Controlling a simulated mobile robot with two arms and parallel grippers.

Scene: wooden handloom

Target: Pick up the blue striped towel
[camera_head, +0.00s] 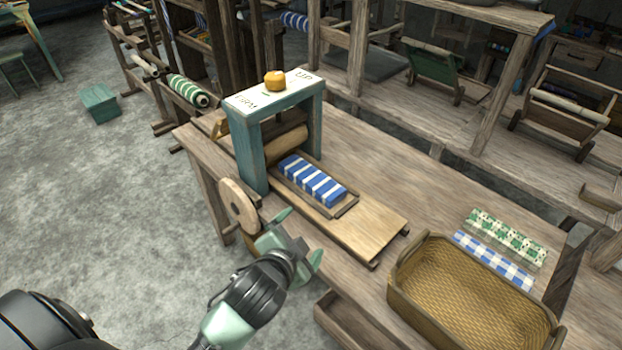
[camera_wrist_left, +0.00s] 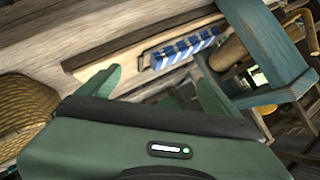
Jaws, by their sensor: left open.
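The blue and white striped towel (camera_head: 312,180) lies folded on a small wooden tray in front of the roller of a teal press. It also shows in the left wrist view (camera_wrist_left: 183,48), beyond my fingers. My left gripper (camera_head: 296,238) is open and empty. In the head view it is at the table's near edge, beside the wooden wheel and apart from the towel. In the left wrist view its two green fingers (camera_wrist_left: 153,92) stand apart with nothing between them. My right gripper is not in view.
The teal press frame (camera_head: 252,158) with an orange knob (camera_head: 275,80) on top stands behind the towel. A round wooden wheel (camera_head: 238,206) sticks out on its near side. A wicker basket (camera_head: 402,287) and green and blue checked cloths (camera_head: 493,262) are at right.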

